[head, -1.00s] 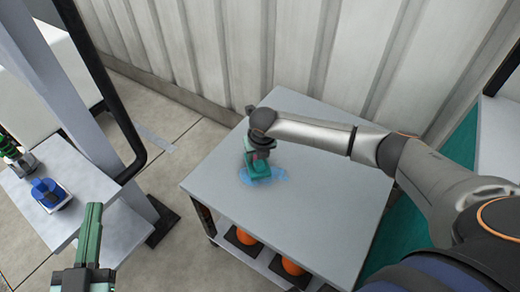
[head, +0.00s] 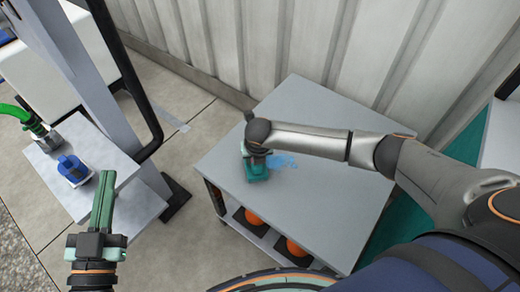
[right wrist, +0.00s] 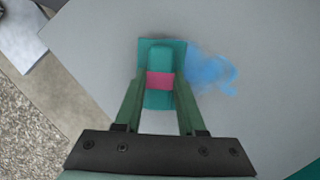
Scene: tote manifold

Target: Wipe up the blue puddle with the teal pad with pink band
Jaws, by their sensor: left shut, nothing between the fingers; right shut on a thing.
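The teal pad (head: 257,174) lies on the grey table top at its left part. In the right wrist view the teal pad (right wrist: 160,52) has a pink band (right wrist: 160,81) across its grip. My right gripper (right wrist: 160,88) is shut on the pad's grip, a finger on each side. The blue puddle (head: 285,161) is a patchy smear just right of the pad; it also shows in the right wrist view (right wrist: 212,72), at the pad's right edge. My left gripper (head: 104,190) is shut and empty, away from the table at the lower left.
The grey table (head: 320,210) has a clear top otherwise, with orange items (head: 295,247) on its lower shelf. A corrugated wall (head: 300,40) stands behind. At left are a grey side surface with a blue object (head: 73,168) and a post (head: 85,70).

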